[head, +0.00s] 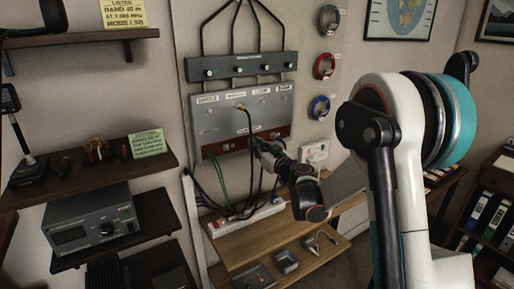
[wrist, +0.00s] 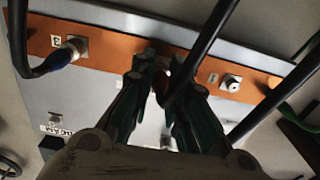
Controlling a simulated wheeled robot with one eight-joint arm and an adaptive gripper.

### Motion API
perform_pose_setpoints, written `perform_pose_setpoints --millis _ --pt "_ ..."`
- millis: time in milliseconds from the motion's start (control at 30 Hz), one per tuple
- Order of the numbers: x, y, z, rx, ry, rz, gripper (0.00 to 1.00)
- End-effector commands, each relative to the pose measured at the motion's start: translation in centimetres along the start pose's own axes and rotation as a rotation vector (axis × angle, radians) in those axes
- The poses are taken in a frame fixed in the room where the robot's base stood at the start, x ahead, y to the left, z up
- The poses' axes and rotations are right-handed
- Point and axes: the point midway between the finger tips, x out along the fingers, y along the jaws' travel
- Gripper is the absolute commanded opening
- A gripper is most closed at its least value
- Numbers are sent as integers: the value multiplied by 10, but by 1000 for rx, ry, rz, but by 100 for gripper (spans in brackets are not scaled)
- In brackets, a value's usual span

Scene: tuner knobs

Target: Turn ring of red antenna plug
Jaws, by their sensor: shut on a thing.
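My gripper (wrist: 163,76) reaches up to the orange-brown strip (wrist: 110,43) of the wall panel. Its dark green fingers are shut on the red antenna plug, at the end of a black cable (wrist: 200,56). The fingertips and the cable hide most of the plug and its ring, so I cannot tell how far the ring is turned. In the head view my gripper (head: 264,141) is at the panel's lower strip (head: 225,147), right of its middle.
A blue-ringed plug (wrist: 68,52) on a cable sits left on the strip. A bare socket (wrist: 231,83) is at right. Black and green cables (head: 225,185) hang below the panel to a power strip (head: 246,218). A wooden bench (head: 240,245) lies underneath.

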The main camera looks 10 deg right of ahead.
Motion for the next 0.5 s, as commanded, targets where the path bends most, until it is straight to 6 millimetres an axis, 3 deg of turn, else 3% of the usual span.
perform_pose_setpoints --millis 500 --pt "-1 0 1 183 0 1 0"
